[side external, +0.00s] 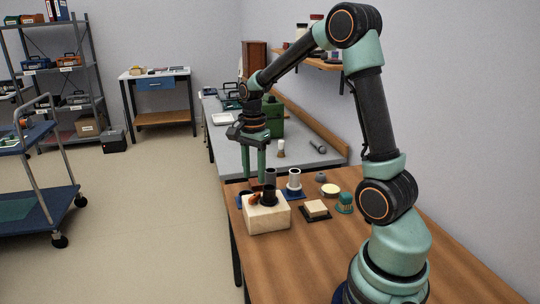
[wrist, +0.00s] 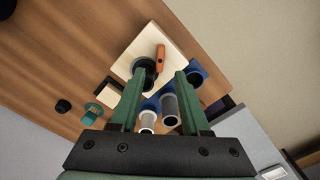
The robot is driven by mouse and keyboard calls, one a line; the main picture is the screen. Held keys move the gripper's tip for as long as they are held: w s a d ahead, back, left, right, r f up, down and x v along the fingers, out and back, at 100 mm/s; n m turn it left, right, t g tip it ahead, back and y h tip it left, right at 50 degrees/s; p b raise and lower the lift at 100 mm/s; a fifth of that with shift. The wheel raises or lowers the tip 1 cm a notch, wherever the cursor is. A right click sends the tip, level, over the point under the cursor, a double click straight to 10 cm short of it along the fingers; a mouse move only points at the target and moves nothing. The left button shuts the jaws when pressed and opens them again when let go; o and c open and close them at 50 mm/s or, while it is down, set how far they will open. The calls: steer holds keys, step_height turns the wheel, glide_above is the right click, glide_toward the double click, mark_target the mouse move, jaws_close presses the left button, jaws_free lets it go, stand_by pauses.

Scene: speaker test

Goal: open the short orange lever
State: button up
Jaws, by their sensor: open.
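The short orange lever (side external: 254,198) is at the top of a cream block (side external: 267,220) near the left edge of the wooden table, beside a black cylinder (side external: 269,194). In the wrist view the lever (wrist: 160,58) shows between the finger lines, and the left finger partly covers the black cylinder (wrist: 145,68). My gripper (side external: 254,179) points down, open, with its fingertips above and behind the block. In the wrist view my gripper (wrist: 159,73) has a wide gap between its fingers and holds nothing. I cannot tell whether a finger touches anything.
A grey tube (wrist: 169,109) and a white tube (side external: 294,178) on a blue base stand close behind the block. A blue piece (wrist: 196,73) is beside it. A small cream square on a dark base (side external: 315,208) and a teal piece (side external: 345,203) lie to the right. The table front is clear.

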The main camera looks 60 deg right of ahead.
mark_target(255, 195)
step_height(255, 195, down, 7)
steer(key=shift+r, duration=0.2)
jaws_close()
